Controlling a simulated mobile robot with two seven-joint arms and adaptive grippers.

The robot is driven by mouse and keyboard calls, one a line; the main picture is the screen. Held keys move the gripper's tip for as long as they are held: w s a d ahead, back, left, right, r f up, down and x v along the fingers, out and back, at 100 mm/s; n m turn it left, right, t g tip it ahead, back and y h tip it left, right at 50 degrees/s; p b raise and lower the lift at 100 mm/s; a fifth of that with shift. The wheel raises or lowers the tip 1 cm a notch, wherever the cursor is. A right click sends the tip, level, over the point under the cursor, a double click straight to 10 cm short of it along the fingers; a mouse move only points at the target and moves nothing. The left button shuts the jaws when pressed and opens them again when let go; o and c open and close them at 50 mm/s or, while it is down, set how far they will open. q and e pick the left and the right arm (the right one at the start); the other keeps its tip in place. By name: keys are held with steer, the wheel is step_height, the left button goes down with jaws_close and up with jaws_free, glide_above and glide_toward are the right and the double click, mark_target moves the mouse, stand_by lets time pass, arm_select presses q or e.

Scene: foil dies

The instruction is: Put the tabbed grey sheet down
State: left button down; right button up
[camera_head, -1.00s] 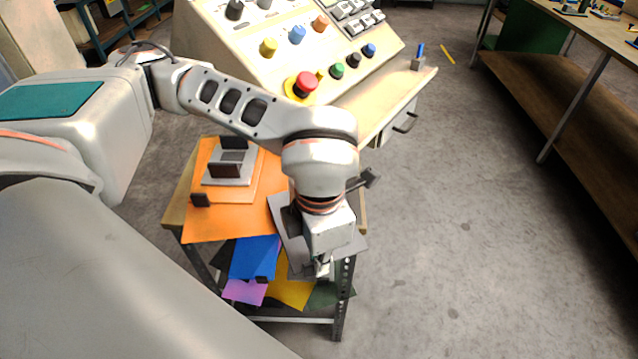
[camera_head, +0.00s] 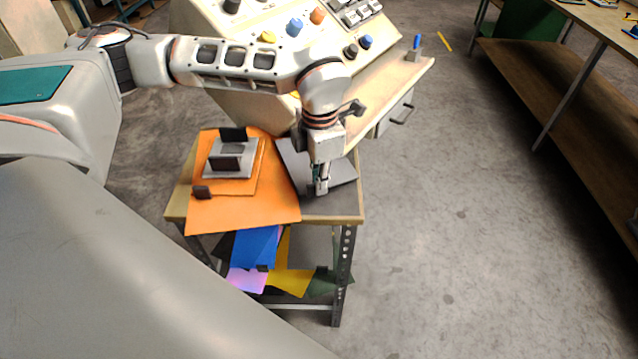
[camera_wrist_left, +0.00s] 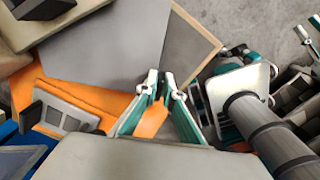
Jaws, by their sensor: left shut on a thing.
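The grey sheet (camera_head: 292,162) is flat at the right part of the small wood-edged table (camera_head: 345,216), over a darker grey top. It also shows in the left wrist view (camera_wrist_left: 105,45). My left gripper (camera_head: 321,190) points down at its near edge, shut on its tab, which the fingers mostly hide. In the left wrist view the fingertips (camera_wrist_left: 162,80) are close together at that edge. I cannot tell whether the sheet rests fully on the tabletop.
An orange sheet (camera_head: 240,212) covers the table's left part. A smaller grey piece with dark tabs (camera_head: 238,150) lies on it. Several coloured sheets, one blue (camera_head: 254,245), lie on the shelf below. A button console (camera_head: 240,90) stands behind; open floor lies to the right.

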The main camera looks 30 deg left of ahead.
arm_select(q)
steer(key=shift+s+d+f, duration=0.15)
steer(key=shift+s+f, duration=0.05)
steer(key=shift+f, duration=0.35)
steer(key=c, duration=2.2)
jaws_free()
steer(key=shift+f, duration=0.1)
step_height(320, 180, up, 12)
steer(key=shift+r, duration=0.15)
steer(key=shift+s, duration=0.15)
